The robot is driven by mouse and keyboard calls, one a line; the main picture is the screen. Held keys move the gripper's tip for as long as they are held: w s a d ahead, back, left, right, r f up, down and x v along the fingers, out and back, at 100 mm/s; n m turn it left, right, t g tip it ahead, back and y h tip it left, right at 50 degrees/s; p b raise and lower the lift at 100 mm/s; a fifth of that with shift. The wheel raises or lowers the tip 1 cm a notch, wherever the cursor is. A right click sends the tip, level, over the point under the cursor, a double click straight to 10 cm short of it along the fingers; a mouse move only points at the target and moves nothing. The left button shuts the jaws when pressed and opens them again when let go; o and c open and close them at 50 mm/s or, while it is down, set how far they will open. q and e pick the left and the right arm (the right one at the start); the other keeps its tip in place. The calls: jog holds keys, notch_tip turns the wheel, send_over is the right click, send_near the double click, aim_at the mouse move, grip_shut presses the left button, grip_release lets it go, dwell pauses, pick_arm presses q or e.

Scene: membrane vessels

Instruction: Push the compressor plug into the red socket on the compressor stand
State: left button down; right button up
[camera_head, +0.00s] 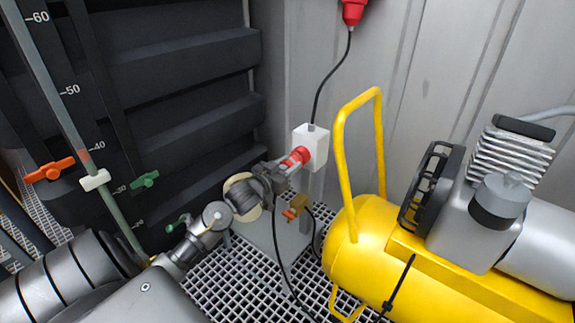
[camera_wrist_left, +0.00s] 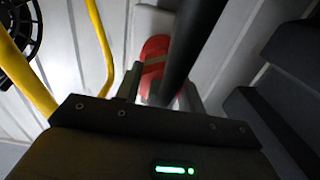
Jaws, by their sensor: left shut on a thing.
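The red socket (camera_head: 301,155) sticks out from the white box on top of the compressor stand (camera_head: 311,147). My left gripper (camera_head: 282,172) has its fingertips right at the socket's front and is shut on the compressor plug, which is mostly hidden between the fingers. A black cable (camera_head: 276,235) hangs down from the gripper. In the left wrist view the fingertips (camera_wrist_left: 160,90) point at a red part (camera_wrist_left: 154,50), and the thick black cable (camera_wrist_left: 193,42) crosses in front. I cannot tell how far the plug is in the socket. My right gripper is not in view.
The yellow compressor (camera_head: 352,248) with its tall handle stands close on the right of the stand. A brass valve (camera_head: 299,203) is just below the gripper. A dark ribbed vessel wall (camera_head: 180,70) and valve handles (camera_head: 50,169) are on the left. The floor is grating.

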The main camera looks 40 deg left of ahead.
pick_arm(q)
jog(key=shift+w, duration=0.25)
jog(key=c, duration=0.8)
grip_release()
jog(key=shift+s, duration=0.1)
jog(key=s+p, duration=0.1)
jog(key=s, duration=0.9)
jog(key=shift+s+p, duration=0.3)
jog(key=shift+p, duration=0.05)
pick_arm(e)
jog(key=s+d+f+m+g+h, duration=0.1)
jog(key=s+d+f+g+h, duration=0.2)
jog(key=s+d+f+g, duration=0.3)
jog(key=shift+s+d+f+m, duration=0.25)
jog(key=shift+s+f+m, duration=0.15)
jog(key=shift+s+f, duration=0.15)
